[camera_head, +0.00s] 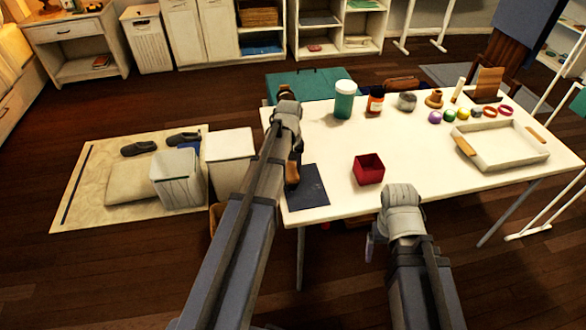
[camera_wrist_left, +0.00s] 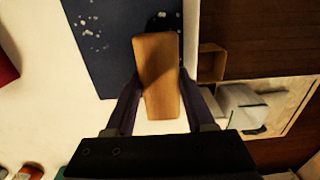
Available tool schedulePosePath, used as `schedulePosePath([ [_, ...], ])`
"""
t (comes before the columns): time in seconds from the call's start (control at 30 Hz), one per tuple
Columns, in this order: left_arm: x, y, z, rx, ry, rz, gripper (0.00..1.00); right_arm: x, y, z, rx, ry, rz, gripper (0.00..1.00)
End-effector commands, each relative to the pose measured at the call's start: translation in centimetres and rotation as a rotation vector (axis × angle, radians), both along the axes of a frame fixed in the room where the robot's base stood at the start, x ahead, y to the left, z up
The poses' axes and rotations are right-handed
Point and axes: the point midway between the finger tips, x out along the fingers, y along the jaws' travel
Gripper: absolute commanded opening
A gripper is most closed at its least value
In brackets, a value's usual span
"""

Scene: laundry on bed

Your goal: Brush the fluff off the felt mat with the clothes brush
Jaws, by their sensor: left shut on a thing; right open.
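The dark blue felt mat (camera_head: 312,190) lies at the white table's near left edge. In the left wrist view the mat (camera_wrist_left: 105,60) carries several white fluff specks (camera_wrist_left: 92,24) on its far left part, with a few fainter ones near the brush. The clothes brush (camera_wrist_left: 158,75) has a tan wooden back; in the head view it (camera_head: 292,176) is over the mat's left side. My left gripper (camera_wrist_left: 160,92) is shut on the brush. Whether its bristles touch the mat is hidden. My right gripper (camera_head: 370,247) is open and empty, low beside the table's front edge, partly hidden by its wrist.
A red box (camera_head: 369,169) stands right of the mat on the table (camera_head: 335,140). A white tray (camera_head: 500,158) is at the right. White bins (camera_head: 180,178) stand on the floor left.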

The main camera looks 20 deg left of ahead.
Motion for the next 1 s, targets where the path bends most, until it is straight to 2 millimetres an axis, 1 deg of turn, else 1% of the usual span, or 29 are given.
schedulePosePath([
  [0.1, -0.3, 0.4, 0.1, -0.001, 0.001, 0.001, 0.1, 0.0, 0.0, 0.1, 0.0, 0.0, 0.0, 0.84],
  [0.27, -0.5, 0.3, 0.0, -0.001, 0.001, 0.0, 0.1, 0.0, 0.0, 0.0, 0.0, 0.0, 0.0, 0.84],
  [0.7, -3.1, -1.5, -0.2, -0.001, 0.002, -0.001, 0.1, 0.0, 0.0, -0.2, 0.0, 0.0, 0.0, 0.84],
  [1.0, -3.5, -1.8, -0.3, -0.003, 0.004, -0.001, 0.1, 0.0, 0.0, -0.3, 0.0, 0.0, 0.0, 0.84],
])
